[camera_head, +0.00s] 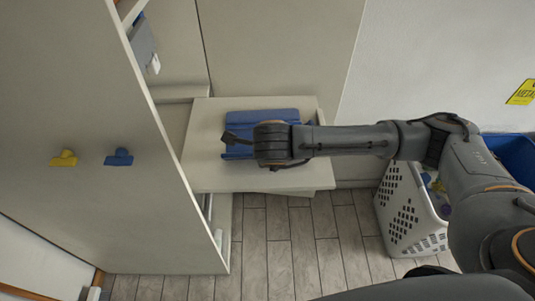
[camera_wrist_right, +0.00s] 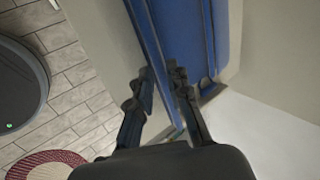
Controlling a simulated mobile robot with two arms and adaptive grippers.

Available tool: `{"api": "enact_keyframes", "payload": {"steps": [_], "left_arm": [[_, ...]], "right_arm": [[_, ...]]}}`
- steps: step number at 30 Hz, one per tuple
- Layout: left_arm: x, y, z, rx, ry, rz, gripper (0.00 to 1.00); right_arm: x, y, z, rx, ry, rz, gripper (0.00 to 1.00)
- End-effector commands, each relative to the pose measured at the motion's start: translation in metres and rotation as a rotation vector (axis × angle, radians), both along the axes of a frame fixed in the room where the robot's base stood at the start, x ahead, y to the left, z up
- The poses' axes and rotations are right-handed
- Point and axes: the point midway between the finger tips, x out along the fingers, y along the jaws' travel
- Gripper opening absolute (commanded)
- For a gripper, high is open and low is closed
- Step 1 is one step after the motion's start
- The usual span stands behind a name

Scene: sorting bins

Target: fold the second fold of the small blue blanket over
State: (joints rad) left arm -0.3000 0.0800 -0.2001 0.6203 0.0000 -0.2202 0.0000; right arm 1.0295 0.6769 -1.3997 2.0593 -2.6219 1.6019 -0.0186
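The small blue blanket (camera_head: 262,116) lies folded on a pale shelf top (camera_head: 212,176) in the head view. My right arm reaches in from the right, and its gripper (camera_head: 262,147) is over the blanket's front part, hiding some of it. In the right wrist view the blanket (camera_wrist_right: 187,32) shows as a wide blue panel with a narrower blue strip along its left side. The fingertips of my right gripper (camera_wrist_right: 162,75) are apart, at the lower end of that strip. I cannot tell whether cloth lies between them. My left gripper is not in view.
A white laundry basket (camera_head: 405,215) with coloured items stands on the floor at the right, beside a blue bin (camera_head: 518,155). A tall pale panel with yellow (camera_head: 64,158) and blue hooks (camera_head: 119,157) is at the left. A round dark device (camera_wrist_right: 20,85) lies on the floor.

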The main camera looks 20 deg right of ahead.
Motion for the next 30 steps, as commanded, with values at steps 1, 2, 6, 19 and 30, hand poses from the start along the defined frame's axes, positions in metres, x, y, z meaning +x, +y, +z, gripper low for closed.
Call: {"api": "enact_keyframes", "payload": {"steps": [1, 2, 6, 19, 30], "left_arm": [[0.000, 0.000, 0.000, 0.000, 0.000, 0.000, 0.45], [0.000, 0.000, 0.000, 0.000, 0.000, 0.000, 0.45], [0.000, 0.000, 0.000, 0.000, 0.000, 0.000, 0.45], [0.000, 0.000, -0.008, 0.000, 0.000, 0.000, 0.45], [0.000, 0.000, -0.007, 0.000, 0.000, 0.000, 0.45]], "right_arm": [[0.000, 0.000, 0.000, -0.001, 0.000, -0.001, 0.19], [0.000, 0.000, 0.000, -0.001, 0.000, -0.001, 0.25], [0.000, 0.000, 0.000, -0.001, 0.000, -0.001, 0.26], [0.009, -0.003, 0.005, 0.000, -0.001, -0.001, 0.26], [0.010, -0.003, 0.007, -0.001, 0.000, -0.001, 0.26]]}}
